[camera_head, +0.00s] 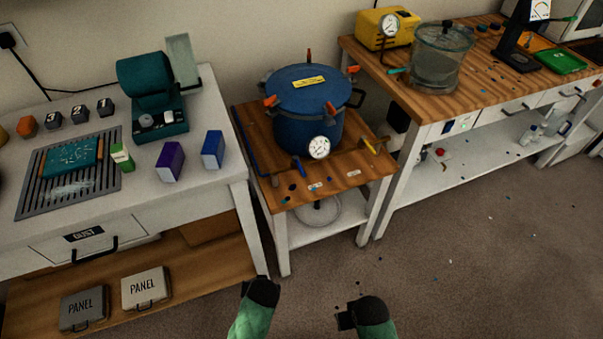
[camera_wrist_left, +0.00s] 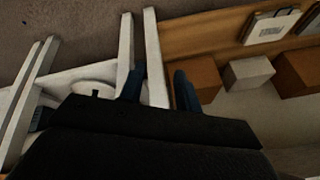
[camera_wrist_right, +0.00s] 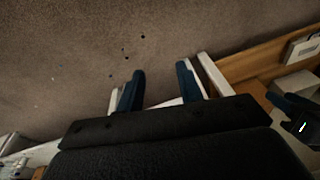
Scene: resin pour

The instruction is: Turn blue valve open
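A blue pressure pot (camera_head: 306,115) with orange clamps and a front gauge (camera_head: 319,147) stands on the small wooden-topped table in the head view. A yellow handle (camera_head: 369,146) sits on piping to the pot's right. My left gripper (camera_head: 262,290) and right gripper (camera_head: 352,316) are low in front of the table, apart from both handles. Fingers of the left (camera_wrist_left: 161,88) and right (camera_wrist_right: 160,88) are spread and empty.
The left bench (camera_head: 205,180) holds a teal machine (camera_head: 155,100), purple box (camera_head: 170,161) and blue box (camera_head: 213,150). The right bench (camera_head: 400,75) holds a yellow pump (camera_head: 380,30) and clear chamber (camera_head: 440,57). The floor (camera_head: 450,270) in front is open.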

